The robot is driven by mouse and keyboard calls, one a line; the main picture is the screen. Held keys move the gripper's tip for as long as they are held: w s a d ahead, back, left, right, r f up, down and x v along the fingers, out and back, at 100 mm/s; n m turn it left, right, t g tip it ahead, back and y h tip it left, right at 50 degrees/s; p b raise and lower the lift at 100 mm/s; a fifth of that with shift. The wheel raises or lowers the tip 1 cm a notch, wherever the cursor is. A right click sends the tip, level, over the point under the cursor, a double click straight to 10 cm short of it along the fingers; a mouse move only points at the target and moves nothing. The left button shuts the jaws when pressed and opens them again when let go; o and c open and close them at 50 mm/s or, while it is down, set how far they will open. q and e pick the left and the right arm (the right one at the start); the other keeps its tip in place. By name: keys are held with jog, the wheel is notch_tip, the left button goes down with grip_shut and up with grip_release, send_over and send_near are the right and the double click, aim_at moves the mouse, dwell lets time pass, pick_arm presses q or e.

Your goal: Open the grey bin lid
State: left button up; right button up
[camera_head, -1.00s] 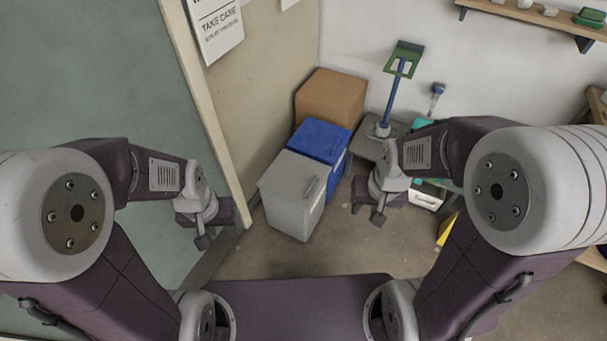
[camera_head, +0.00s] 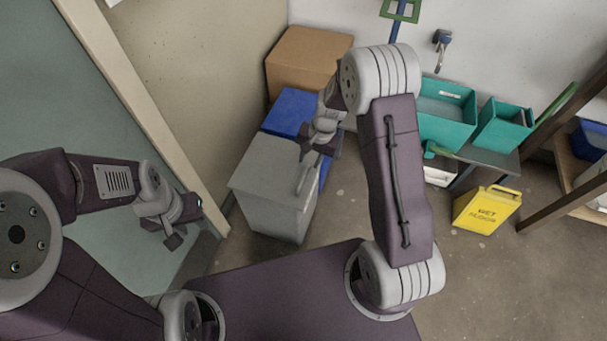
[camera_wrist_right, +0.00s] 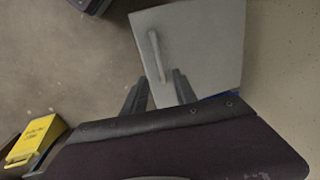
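The grey bin (camera_head: 278,215) stands on the floor with its flat grey lid (camera_head: 262,165) down. A bar handle (camera_head: 304,178) runs along the lid's right side. My right gripper (camera_head: 314,150) is over the far right part of the bin, partly hiding the lid. In the right wrist view, the lid (camera_wrist_right: 205,45) and its handle (camera_wrist_right: 157,55) lie just beyond my open right gripper (camera_wrist_right: 159,90). The handle is in line with the gap between the fingers, and nothing is gripped. My left gripper (camera_head: 182,222) hangs by the wall edge at left; its opening is unclear.
A blue bin (camera_head: 288,112) and a brown box (camera_head: 305,62) stand behind the grey bin. Teal tubs (camera_head: 446,112) are on a low bench at right. A yellow wet-floor sign (camera_head: 487,210) is on the floor. The floor between bin and sign is clear.

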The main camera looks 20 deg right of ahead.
aim_at(304, 175)
jog(key=f+b, duration=0.1)
jog(key=f, duration=0.2)
jog(key=a+f+b, duration=0.1)
jog(key=f, duration=0.2)
jog(key=w+f+b, duration=0.1)
jog(key=f, duration=0.1)
jog(key=shift+a+f, duration=0.2)
jog(key=shift+f, duration=0.2)
grip_shut()
jog(key=shift+r, duration=0.1)
dwell(0.7)
